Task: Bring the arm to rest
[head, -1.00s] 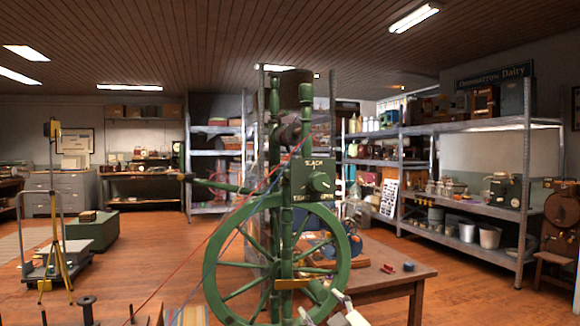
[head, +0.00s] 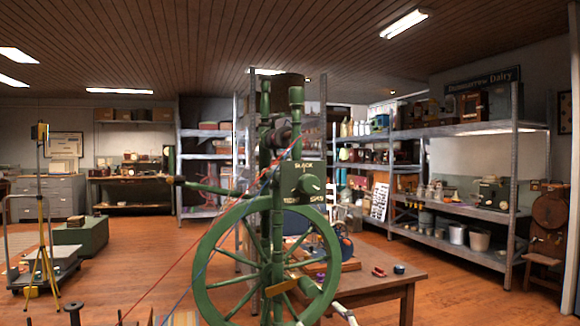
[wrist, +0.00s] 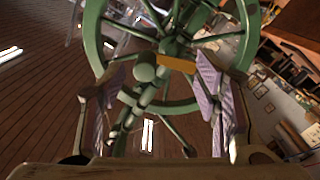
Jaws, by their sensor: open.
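My gripper (wrist: 162,92) is open in the wrist view, its two fingers with lilac pads spread wide apart. I see nothing held between them. Behind and between the fingers is the green spinning wheel (wrist: 95,40), with its spokes, hub and a tan bar. I cannot tell how far the wheel is from the fingers. In the head view the green spinning wheel (head: 205,262) stands upright in front of me, with a dial box, red and blue cords. The gripper's fingers are not clear in the head view; pale parts show low by the wheel.
A wooden table (head: 385,283) with small items stands right behind the wheel. Metal shelving (head: 470,130) lines the right side. A yellow tripod (head: 43,240) and a green box (head: 85,236) are at left. Open wooden floor lies between them and the wheel.

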